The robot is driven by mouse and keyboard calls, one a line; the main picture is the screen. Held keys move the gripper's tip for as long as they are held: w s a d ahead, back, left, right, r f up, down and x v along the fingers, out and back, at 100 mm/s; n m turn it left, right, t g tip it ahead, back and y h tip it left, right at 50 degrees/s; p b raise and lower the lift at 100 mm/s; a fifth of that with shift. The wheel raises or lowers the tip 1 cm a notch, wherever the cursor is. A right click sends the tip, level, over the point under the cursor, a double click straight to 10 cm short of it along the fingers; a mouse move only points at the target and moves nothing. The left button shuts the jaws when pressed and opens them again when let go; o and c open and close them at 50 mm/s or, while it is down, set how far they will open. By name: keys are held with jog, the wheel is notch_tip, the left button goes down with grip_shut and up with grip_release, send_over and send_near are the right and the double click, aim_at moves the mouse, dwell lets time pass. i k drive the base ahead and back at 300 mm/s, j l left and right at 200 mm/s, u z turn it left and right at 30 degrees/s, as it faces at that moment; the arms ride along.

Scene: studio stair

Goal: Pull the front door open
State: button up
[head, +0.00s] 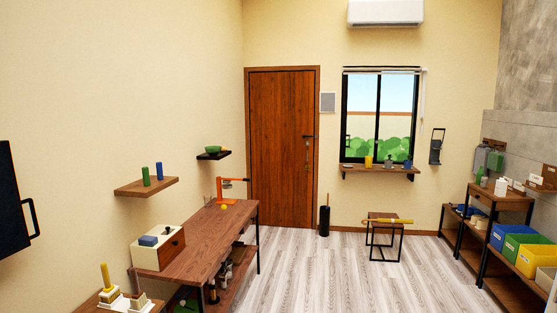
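The front door (280,150) is a brown wooden door in the far wall, left of the window. It looks shut in its frame. A dark lever handle (309,137) is on its right side, with a small lock or fitting just below it. My gripper is not in this view, so its state and its distance from the door do not show.
A long wooden workbench (205,240) runs along the left wall. A small stool (384,218) with a yellow item stands below the window. A dark cylinder (324,221) stands right of the door. Shelves with bins (504,243) line the right. The middle floor is clear.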

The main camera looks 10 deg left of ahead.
aim_at(281, 104)
jog(key=i+u, duration=0.4)
jog(key=i, duration=6.3)
jog(key=i+u, duration=0.1)
jog(key=i, duration=0.75)
jog(key=i+l+u, duration=0.1)
jog(key=i, duration=0.7)
